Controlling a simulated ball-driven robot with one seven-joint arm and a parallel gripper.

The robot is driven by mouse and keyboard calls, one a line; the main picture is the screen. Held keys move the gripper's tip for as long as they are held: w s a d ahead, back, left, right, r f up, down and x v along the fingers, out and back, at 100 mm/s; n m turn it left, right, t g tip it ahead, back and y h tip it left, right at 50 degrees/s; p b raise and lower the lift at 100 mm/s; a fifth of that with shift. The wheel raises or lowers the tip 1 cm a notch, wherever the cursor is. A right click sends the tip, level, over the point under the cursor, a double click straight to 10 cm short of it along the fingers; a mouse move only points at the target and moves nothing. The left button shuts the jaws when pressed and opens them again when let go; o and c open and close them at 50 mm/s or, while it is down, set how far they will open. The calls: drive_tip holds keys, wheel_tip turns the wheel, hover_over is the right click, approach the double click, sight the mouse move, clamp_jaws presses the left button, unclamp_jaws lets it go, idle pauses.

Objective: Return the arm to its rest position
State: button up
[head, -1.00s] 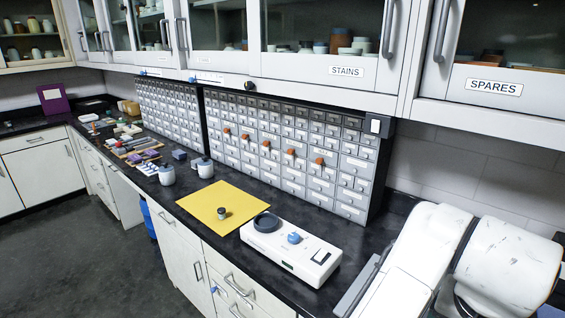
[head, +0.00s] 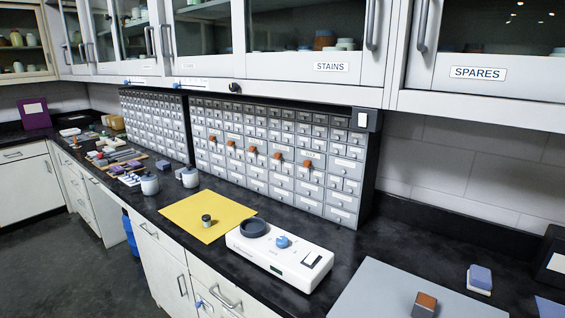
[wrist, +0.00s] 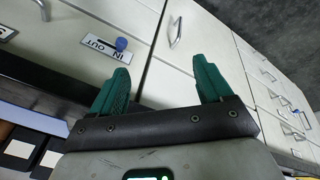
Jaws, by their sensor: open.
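My gripper (wrist: 160,88) shows in the wrist view with its two green fingers spread apart and nothing between them. Past the fingers are white cabinet fronts with handles and an "IN / OUT" slider label (wrist: 105,47) with a blue knob. No part of my arm shows in the head view now. On the counter in the head view, a small dark jar (head: 206,220) stands on a yellow mat (head: 185,212). A white device (head: 290,262) with a dark round top and a blue knob stands right of the mat.
Two lidded white jars (head: 150,184) stand left of the yellow mat. Drawer cabinets (head: 280,150) line the wall, below overhead cupboards (head: 480,50). Open floor (head: 70,260) lies at lower left.

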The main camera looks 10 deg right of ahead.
drive_tip(key=s+a+f+g+y, duration=0.1)
drive_tip(key=s+a+f+y, duration=0.1)
drive_tip(key=s+a+f, duration=0.3)
drive_tip(key=shift+s+f+n+b, duration=0.3)
drive_tip(key=shift+s+f, duration=0.05)
drive_tip(key=shift+s, duration=0.35)
